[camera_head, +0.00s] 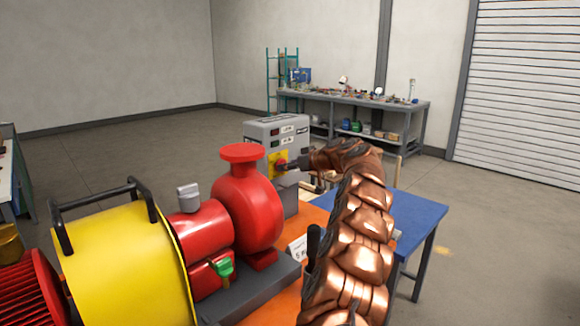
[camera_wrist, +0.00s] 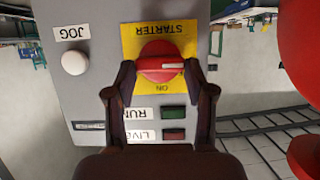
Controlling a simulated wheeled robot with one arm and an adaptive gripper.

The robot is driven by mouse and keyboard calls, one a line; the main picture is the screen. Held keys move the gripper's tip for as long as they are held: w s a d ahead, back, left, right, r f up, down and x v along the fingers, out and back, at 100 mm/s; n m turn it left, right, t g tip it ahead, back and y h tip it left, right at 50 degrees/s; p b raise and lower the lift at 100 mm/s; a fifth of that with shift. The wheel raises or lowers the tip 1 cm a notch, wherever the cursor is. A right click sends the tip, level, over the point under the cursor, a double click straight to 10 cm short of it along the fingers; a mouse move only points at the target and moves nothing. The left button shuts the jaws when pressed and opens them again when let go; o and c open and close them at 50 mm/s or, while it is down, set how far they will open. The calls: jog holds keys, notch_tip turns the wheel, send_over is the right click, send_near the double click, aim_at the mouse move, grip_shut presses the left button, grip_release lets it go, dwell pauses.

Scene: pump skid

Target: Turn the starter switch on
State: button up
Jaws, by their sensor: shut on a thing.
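The starter switch (camera_wrist: 156,57) is a round red knob on a yellow plate (camera_wrist: 184,29) marked STARTER and ON, upside down in the wrist view. Its white mark lies level and points right in that view. The ON label sits just below the knob there. My gripper (camera_wrist: 160,68) is shut on the knob, one finger on each side. In the head view my gripper (camera_head: 288,166) reaches the yellow plate on the grey control box (camera_head: 263,128) from the right and partly hides the knob.
A white JOG button (camera_wrist: 75,63), a dark green RUN lamp (camera_wrist: 173,113) and a dark red LIVE lamp (camera_wrist: 174,135) share the panel. A red pump (camera_head: 246,205) and yellow guard (camera_head: 125,265) stand left of my arm. A blue table (camera_head: 422,213) is at right.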

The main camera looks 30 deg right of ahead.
jog(key=shift+w+d+f+m+t+y+p, duration=0.1)
jog(key=shift+d+f+m+t+y+p, duration=0.15)
jog(key=shift+m+y+p, duration=1.55)
jog(key=shift+d+f+m+t+y+p, duration=0.25)
jog(key=shift+m+y+p, duration=0.65)
jog(key=shift+m, duration=1.7)
jog(key=shift+w+d+f+m+t+y+p, duration=0.15)
jog(key=shift+f+m+t+y+p, duration=0.15)
jog(key=shift+m+y+p, duration=1.5)
jog(key=shift+s+m+h+b, duration=0.1)
jog(key=shift+m+h+b, duration=0.2)
jog(key=shift+m+h, duration=0.3)
jog(key=shift+r, duration=0.1)
jog(key=o, duration=1.2)
jog(key=shift+c, duration=0.2)
jog(key=shift+s, duration=0.1)
